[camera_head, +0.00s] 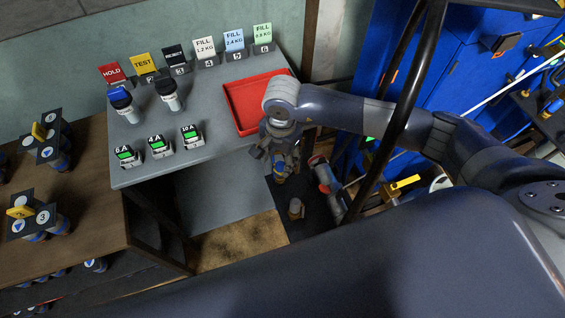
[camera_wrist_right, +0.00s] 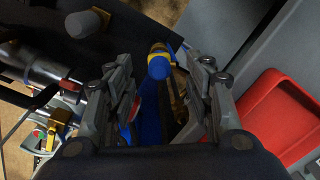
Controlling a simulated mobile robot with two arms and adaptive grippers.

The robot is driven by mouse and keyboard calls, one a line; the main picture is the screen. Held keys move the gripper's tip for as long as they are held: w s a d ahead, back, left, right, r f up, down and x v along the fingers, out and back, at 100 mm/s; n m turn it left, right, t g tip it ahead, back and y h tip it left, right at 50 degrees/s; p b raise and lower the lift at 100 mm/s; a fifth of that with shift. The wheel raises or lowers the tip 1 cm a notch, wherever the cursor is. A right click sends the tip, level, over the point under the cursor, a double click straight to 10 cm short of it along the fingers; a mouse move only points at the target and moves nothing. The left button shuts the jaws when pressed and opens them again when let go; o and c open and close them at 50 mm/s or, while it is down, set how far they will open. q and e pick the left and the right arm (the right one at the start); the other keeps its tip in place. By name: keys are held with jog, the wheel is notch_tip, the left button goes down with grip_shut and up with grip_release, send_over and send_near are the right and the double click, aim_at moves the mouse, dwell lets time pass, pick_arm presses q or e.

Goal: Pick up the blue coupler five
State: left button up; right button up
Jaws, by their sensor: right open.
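A blue part with a yellow band (camera_wrist_right: 160,66), with a brass-coloured side, shows between the fingers in the right wrist view. It may be the blue coupler five, but I can read no number on it. In the head view a small blue and yellow patch (camera_head: 280,164) shows at the fingertips. My right gripper (camera_wrist_right: 157,75) is open, with its fingers on either side of the blue part; I cannot tell whether they touch it. In the head view my right gripper (camera_head: 279,155) points down beside the table's right front corner. My left gripper is not in view.
A grey table (camera_head: 225,135) holds a red tray (camera_head: 236,110), several number signs, three scales and two upright couplers (camera_head: 122,105). A grey cylinder (camera_head: 296,209) and a red-and-grey tool (camera_head: 325,176) lie close by. Numbered racks (camera_head: 45,205) stand left.

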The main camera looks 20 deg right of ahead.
aim_at(281, 165)
jog(key=shift+a+f, duration=0.1)
jog(key=shift+f, duration=0.75)
jog(key=shift+w+f+p, duration=0.1)
jog(key=shift+f+p, duration=0.2)
jog(key=shift+f, duration=0.05)
jog(key=f, duration=0.1)
jog(key=f+p, duration=0.2)
jog(key=f, duration=0.1)
jog(key=shift+w+d, duration=0.15)
jog(key=shift+d, duration=0.2)
jog(key=shift+f, duration=0.35)
jog(key=shift+w+f, duration=0.1)
jog(key=shift+f, duration=0.05)
jog(key=c, duration=0.9)
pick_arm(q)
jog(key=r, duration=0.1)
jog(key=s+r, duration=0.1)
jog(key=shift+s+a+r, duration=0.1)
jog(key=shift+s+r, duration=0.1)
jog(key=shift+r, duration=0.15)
pick_arm(e)
grip_shut()
